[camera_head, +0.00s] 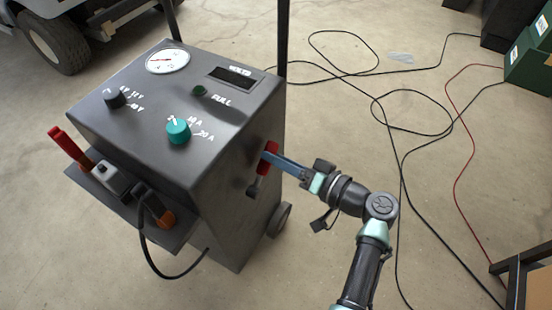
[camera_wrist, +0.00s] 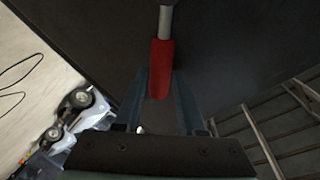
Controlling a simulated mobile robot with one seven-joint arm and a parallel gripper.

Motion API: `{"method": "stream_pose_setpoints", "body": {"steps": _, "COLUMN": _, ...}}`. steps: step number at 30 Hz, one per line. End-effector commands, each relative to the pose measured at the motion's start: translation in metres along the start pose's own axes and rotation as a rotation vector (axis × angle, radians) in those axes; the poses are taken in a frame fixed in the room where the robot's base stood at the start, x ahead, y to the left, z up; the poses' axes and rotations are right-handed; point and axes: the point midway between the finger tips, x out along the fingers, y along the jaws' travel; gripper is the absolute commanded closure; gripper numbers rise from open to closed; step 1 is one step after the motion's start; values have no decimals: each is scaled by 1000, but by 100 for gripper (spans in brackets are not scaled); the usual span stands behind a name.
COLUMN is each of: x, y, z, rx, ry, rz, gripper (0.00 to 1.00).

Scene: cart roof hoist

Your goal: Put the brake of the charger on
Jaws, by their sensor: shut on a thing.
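The charger (camera_head: 140,130) is a dark grey wheeled box with a dial, knobs and a display on its sloped top. Its brake lever has a red grip (camera_head: 267,158) on the right side of the box, with a grey part at its lower end. My gripper (camera_head: 272,157) reaches in from the right and is shut on the red grip. In the wrist view the red grip (camera_wrist: 161,68) lies between my two fingers (camera_wrist: 160,90), with a grey rod running from it towards the dark side panel. The lever's pivot is not clear to see.
Black cables (camera_head: 400,150) and a red cable (camera_head: 456,190) lie across the floor at the right. A green box (camera_head: 530,62) stands at the far right. A white vehicle (camera_head: 60,30) is at the top left.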

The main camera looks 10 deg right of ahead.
Motion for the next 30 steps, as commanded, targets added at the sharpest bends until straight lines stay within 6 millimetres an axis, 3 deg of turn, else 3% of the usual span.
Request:
{"method": "stream_pose_setpoints", "body": {"steps": 17, "x": 0, "y": 5, "z": 1, "rx": 36, "ry": -5, "rz": 4, "gripper": 100}}
{"method": "stream_pose_setpoints", "body": {"steps": 18, "x": 0, "y": 5, "z": 1, "rx": 36, "ry": -5, "rz": 5, "gripper": 54}}
{"method": "stream_pose_setpoints", "body": {"steps": 21, "x": 0, "y": 4, "z": 1, "rx": 34, "ry": -5, "rz": 4, "gripper": 36}}
{"method": "stream_pose_setpoints", "body": {"steps": 22, "x": 0, "y": 4, "z": 1, "rx": 34, "ry": -5, "rz": 3, "gripper": 31}}
{"method": "stream_pose_setpoints", "body": {"steps": 30, "x": 0, "y": 3, "z": 0, "rx": 30, "ry": -5, "rz": 1, "gripper": 31}}
